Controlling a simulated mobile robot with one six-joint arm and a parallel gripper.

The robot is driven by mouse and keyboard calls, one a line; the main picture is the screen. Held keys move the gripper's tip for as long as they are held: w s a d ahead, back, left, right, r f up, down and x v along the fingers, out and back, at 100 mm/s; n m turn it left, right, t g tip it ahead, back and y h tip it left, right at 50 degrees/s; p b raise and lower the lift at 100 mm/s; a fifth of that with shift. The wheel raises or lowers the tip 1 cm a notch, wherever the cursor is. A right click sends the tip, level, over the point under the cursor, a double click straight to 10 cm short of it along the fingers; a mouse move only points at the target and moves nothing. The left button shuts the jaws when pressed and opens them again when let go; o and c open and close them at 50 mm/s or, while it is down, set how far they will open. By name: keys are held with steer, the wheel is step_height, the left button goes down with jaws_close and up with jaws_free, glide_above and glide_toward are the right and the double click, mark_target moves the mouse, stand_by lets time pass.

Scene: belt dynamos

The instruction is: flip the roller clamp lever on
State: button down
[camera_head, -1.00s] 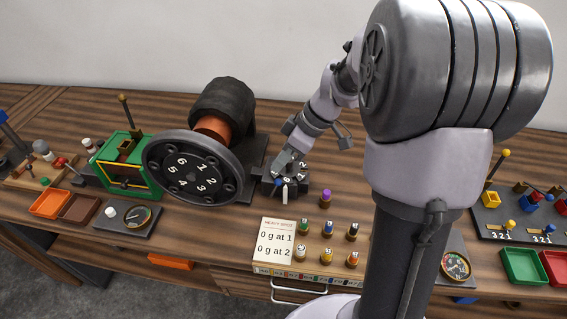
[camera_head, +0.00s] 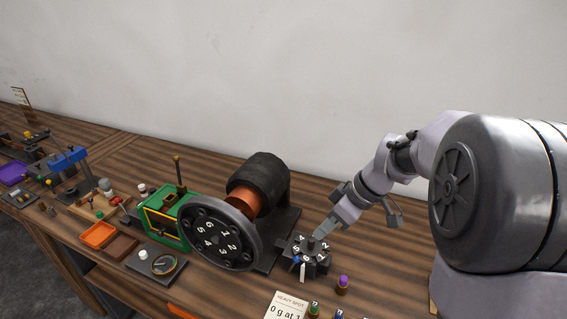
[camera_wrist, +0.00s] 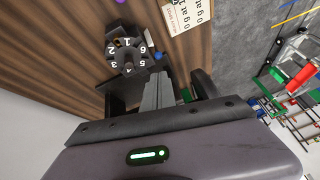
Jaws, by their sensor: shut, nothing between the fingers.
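I cannot tell for certain which part is the roller clamp lever. A thin upright lever with a brass knob (camera_head: 177,158) stands on the green-framed unit (camera_head: 165,218), left of the big numbered wheel (camera_head: 211,240). A dark block numbered around its top (camera_head: 306,254) has a small blue knob (camera_head: 296,260) and a white peg at its front. My gripper (camera_head: 322,233) is shut and empty, its tips just above the block's back right edge. In the wrist view, the fingers (camera_wrist: 158,90) are together, beside the numbered block (camera_wrist: 128,54) and clear of the brass-knobbed lever.
A black drum (camera_head: 258,180) with a copper-coloured band stands behind the wheel, between my gripper and the green unit. A dial gauge (camera_head: 162,264), orange tray (camera_head: 98,235) and brown tray (camera_head: 121,246) lie front left. A purple-topped peg (camera_head: 343,284) stands right of the block. Bench behind the drum is clear.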

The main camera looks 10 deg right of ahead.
steer(key=s+a+r+m+t+h+b, duration=0.2)
steer(key=s+a+m, duration=0.4)
steer(key=s, duration=0.5)
steer(key=s+a+r+m+t+h+b, duration=0.15)
steer(key=s+a+m, duration=0.25)
steer(key=s+m, duration=0.5)
steer(key=w+d+r+n+g+p, duration=0.1)
steer(key=w+r+n+g+p, duration=0.3)
steer(key=w+n, duration=0.4)
steer(key=n+g+h+p, duration=0.15)
steer(key=n+h, duration=0.25)
steer(key=n, duration=0.5)
glide_above(292, 265)
steer(key=a, duration=0.2)
steer(key=s+a+x, duration=0.1)
steer(key=a+x, duration=0.1)
steer(key=x, duration=0.6)
steer(key=a+f+x, duration=0.1)
steer(key=a+x, duration=0.1)
steer(key=x, duration=0.7)
steer(key=shift+s+d+r, duration=0.25)
steer(key=shift+s+d, duration=0.15)
